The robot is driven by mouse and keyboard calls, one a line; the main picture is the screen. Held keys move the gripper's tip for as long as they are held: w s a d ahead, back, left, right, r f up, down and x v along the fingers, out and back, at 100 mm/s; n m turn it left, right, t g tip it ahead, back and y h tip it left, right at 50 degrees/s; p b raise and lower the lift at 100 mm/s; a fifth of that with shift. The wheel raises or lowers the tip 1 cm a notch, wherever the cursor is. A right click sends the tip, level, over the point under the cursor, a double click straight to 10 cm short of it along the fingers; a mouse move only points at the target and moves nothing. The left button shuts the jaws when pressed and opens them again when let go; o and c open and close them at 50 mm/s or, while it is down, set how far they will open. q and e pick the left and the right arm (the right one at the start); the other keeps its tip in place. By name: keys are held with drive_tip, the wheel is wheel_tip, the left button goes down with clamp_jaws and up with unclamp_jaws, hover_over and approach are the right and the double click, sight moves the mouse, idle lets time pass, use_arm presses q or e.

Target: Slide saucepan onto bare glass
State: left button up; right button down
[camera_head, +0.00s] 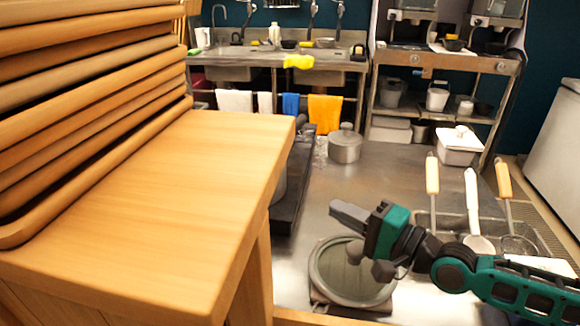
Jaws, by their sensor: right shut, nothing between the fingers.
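My right gripper (345,215) is shut and empty, its arm coming in from the right. It is above the steel counter, over the far part of a round, grey-green disc with a pale rim (325,268). I cannot tell whether this disc is glass. A dark flat slab (297,185), possibly a cooktop, lies left of the gripper, partly hidden by the wooden counter. A grey vessel (279,188) at its left edge is mostly hidden; it may be the saucepan. A silver lidded pot (345,147) stands farther back on the steel counter. My left gripper is not in view.
A wooden counter (150,220) with stacked wooden trays (90,90) fills the left. The steel counter (390,175) is clear between pot and gripper.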

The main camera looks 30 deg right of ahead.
drive_tip(key=w, duration=0.1)
drive_tip(key=p, duration=0.1)
hover_over(275, 202)
drive_tip(key=v, duration=0.5)
drive_tip(key=shift+w+r, duration=0.1)
drive_tip(key=shift+r, duration=0.1)
drive_tip(key=shift+x, duration=0.85)
drive_tip(key=shift+f, duration=0.1)
drive_tip(key=shift+x, duration=1.65)
